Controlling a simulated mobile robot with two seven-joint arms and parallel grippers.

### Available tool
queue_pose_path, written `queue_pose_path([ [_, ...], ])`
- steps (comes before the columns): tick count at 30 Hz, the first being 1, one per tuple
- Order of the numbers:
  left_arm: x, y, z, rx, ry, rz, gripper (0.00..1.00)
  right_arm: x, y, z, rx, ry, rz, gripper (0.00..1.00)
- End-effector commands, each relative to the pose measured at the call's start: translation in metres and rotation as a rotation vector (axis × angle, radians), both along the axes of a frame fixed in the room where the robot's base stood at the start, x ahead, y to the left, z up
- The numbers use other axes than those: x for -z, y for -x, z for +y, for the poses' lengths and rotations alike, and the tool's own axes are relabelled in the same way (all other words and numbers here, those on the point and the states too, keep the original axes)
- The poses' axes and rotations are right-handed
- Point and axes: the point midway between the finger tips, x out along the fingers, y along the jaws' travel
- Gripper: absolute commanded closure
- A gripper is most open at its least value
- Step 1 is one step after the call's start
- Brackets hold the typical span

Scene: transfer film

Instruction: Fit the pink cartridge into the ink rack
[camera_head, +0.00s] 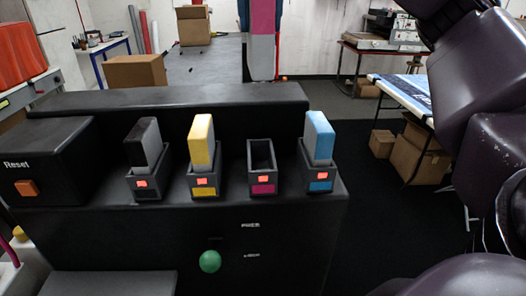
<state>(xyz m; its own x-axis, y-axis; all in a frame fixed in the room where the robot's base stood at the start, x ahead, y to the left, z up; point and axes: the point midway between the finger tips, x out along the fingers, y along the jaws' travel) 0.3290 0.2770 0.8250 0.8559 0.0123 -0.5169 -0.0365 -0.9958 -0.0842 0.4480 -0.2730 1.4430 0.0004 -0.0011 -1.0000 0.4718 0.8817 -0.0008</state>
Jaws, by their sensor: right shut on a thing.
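The pink cartridge (263,50), magenta above and grey below, hangs upright at the top middle, its upper end cut off by the picture edge. My right gripper (261,14) is shut on it there; only small parts of its fingers show. The ink rack (225,196) is black and has several dark holders in a row. The holder with the magenta label (262,188) is empty and lies below the cartridge in the picture, with a clear gap. Black (144,142), yellow (201,140) and blue (319,137) cartridges stand in the other holders. My left gripper is out of view.
Each holder shows a small red light. A black box with an orange Reset button (26,188) is at the left. A green button (210,261) is on the rack's front. A dark ledge (160,101) runs behind the holders. My right arm fills the right side.

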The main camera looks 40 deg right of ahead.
Motion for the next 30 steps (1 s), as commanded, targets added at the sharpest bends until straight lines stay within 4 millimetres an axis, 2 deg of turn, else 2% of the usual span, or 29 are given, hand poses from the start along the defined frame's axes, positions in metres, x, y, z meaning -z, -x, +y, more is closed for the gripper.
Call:
queue_pose_path([
  [4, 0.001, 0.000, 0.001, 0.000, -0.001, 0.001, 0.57, 0.002, 0.000, 0.000, 0.053, 0.000, 0.001, 0.97],
  [8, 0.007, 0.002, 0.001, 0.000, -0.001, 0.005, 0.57, 0.019, 0.000, 0.000, 0.059, 0.001, 0.005, 0.97],
  [11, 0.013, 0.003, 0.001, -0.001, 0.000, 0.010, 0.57, 0.037, 0.000, 0.000, 0.061, 0.000, 0.006, 0.97],
  [24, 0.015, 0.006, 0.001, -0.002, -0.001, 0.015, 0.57, 0.129, 0.000, -0.001, 0.059, 0.001, 0.004, 0.97],
  [30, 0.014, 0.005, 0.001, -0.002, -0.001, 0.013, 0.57, 0.154, 0.000, 0.000, 0.059, 0.000, 0.001, 0.97],
])
